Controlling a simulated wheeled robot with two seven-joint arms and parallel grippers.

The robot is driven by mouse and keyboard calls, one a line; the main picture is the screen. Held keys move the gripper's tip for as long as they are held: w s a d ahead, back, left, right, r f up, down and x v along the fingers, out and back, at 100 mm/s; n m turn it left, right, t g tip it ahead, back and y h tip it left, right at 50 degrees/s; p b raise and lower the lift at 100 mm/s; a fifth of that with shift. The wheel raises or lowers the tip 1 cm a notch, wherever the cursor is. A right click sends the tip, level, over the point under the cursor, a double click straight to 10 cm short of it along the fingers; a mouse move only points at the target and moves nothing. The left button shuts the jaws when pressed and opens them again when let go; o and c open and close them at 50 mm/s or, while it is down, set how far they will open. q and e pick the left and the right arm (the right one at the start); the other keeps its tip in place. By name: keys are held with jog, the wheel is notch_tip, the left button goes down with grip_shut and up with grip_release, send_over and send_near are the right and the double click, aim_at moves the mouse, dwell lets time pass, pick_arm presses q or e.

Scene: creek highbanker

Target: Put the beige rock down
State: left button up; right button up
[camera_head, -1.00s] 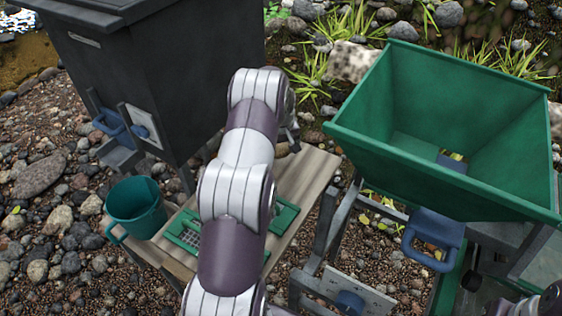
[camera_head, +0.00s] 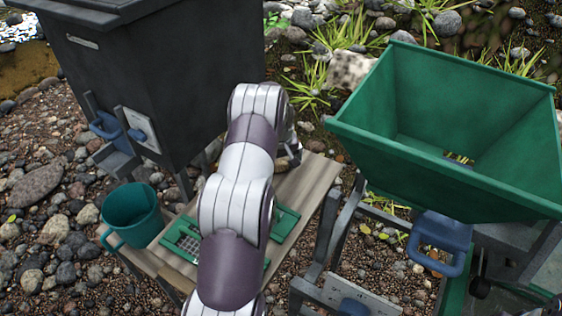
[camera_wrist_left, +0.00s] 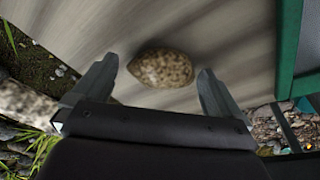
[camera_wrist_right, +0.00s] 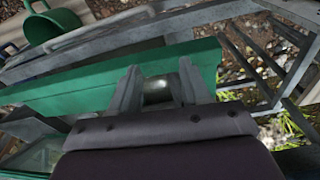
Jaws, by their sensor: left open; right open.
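The beige rock (camera_wrist_left: 162,67), oval and brown-speckled, appears to lie on the wooden board in the left wrist view. My left gripper (camera_wrist_left: 156,75) is open, with one finger on each side of the rock and a gap between each finger and it. In the head view my left arm reaches over the board (camera_head: 308,190) and hides most of the gripper and the rock. My right gripper (camera_wrist_right: 158,88) is open in the right wrist view, in front of a green metal part. A small greyish thing shows between its fingers; I cannot tell what it is.
A green sieve (camera_head: 187,243) lies on the board beside a teal bucket (camera_head: 132,214). A dark bin (camera_head: 150,75) stands behind at the left. A large green hopper (camera_head: 400,150) stands at the right. Stony ground surrounds them. The board's right part is bare.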

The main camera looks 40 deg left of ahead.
aim_at(280, 171)
pick_arm(q)
notch_tip(280, 171, up, 12)
jog(key=s+d, duration=0.1)
jog(key=s, duration=0.1)
jog(key=shift+d+f, duration=0.15)
jog(key=shift+f, duration=0.05)
